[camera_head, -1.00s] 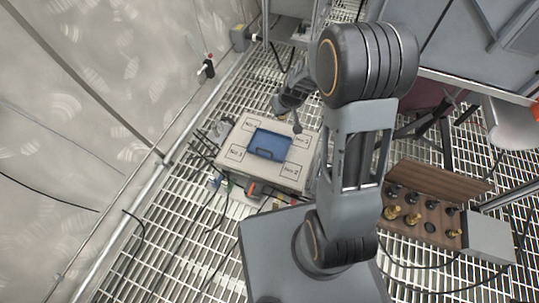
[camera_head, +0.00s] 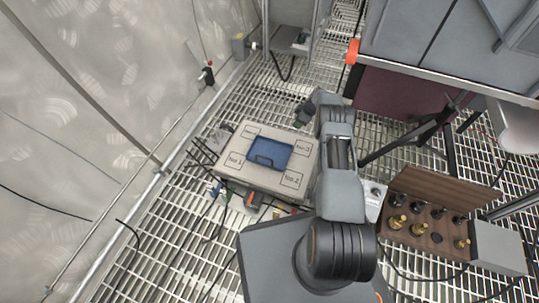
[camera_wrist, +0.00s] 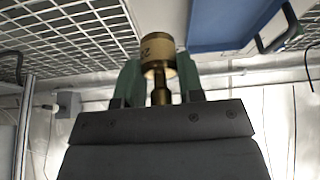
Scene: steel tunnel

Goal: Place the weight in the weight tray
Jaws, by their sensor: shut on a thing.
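My gripper (camera_wrist: 159,78) is shut on a brass weight (camera_wrist: 157,48), with one green finger on each side of its narrow neck. In the head view my gripper (camera_head: 304,112) is small and partly hidden behind my arm, at the far right corner of a pale box; the held weight cannot be made out there. The blue weight tray (camera_head: 284,146) is set in the top of this box and looks empty. In the wrist view the blue tray (camera_wrist: 222,22) shows at the upper right, apart from the weight.
The pale box (camera_head: 235,172) has printed labels around the tray. A wooden case (camera_head: 413,234) with several brass and dark weights stands at the right, beside a grey block (camera_head: 497,248). Cables lie on the grating floor. A tunnel wall (camera_head: 90,110) runs along the left.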

